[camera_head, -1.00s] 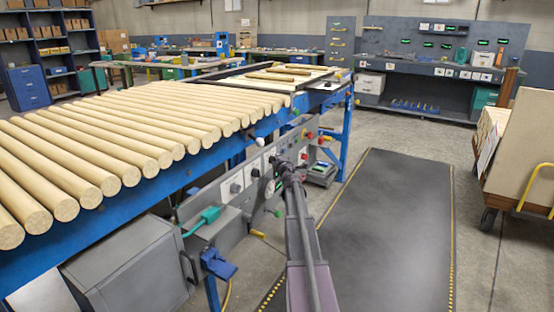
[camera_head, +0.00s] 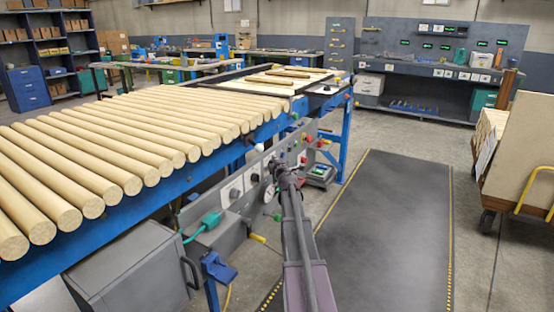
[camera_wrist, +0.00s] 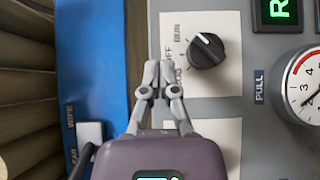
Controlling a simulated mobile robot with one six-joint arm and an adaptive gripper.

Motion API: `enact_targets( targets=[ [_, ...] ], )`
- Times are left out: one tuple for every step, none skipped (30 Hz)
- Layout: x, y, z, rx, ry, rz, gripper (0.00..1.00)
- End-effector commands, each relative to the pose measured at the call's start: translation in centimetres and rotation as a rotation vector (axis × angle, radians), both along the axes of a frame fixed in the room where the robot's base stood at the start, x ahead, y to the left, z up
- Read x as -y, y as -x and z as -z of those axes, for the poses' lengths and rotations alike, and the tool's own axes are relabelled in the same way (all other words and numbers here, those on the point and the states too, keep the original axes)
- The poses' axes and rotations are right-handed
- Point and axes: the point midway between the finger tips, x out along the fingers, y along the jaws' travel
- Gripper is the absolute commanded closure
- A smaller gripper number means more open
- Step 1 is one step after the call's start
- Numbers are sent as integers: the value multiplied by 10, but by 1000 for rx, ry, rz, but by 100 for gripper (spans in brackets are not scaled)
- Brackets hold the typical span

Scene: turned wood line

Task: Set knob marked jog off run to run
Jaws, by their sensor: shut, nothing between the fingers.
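The black knob (camera_wrist: 207,50) with a white pointer line sits on a pale plate (camera_wrist: 228,85) in the wrist view. Small RUN, OFF and JOG labels run along its left side, partly hard to read. The pointer line slants up and left, toward the RUN end of the labels. My gripper (camera_wrist: 157,66) is shut and empty, its fingertips left of the knob and apart from it in the picture. In the head view my gripper (camera_head: 275,168) is at the side panel of the conveyor, and my wrist hides this knob.
A round gauge (camera_wrist: 306,88) and a lit green R button (camera_wrist: 279,10) are right of the knob. A blue rail (camera_wrist: 97,60) runs at left. In the head view wooden rollers (camera_head: 110,155) lie above the panel; a dark floor mat (camera_head: 385,230) is clear.

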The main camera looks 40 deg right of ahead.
Motion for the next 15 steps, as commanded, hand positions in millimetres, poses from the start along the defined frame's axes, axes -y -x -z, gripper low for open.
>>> enact_targets(
  targets=[
    [-6, 3, -9, 0, 0, -2, 100],
    [-8, 4, -12, 0, 0, -2, 100],
    [-9, 11, -15, 0, 0, 0, 100],
    [-10, 16, -18, 0, 0, 1, 100],
    [-10, 21, -20, 0, 0, 2, 100],
    [-12, 27, -24, 0, 0, 2, 100],
    [-13, 31, -26, 0, 0, 2, 100],
    [-14, 35, -29, 0, 0, 2, 100],
    [-15, 41, -32, 0, 0, 1, 100],
    [-16, 45, -34, 0, 0, 1, 100],
    [-17, 49, -37, 0, 0, 0, 100],
    [-19, 54, -40, 0, 0, 0, 100],
    [-19, 58, -42, 0, 0, 0, 100],
    [-20, 62, -44, 0, 0, 0, 100],
    [-21, 66, -47, 0, 0, 0, 100]
  ],
)
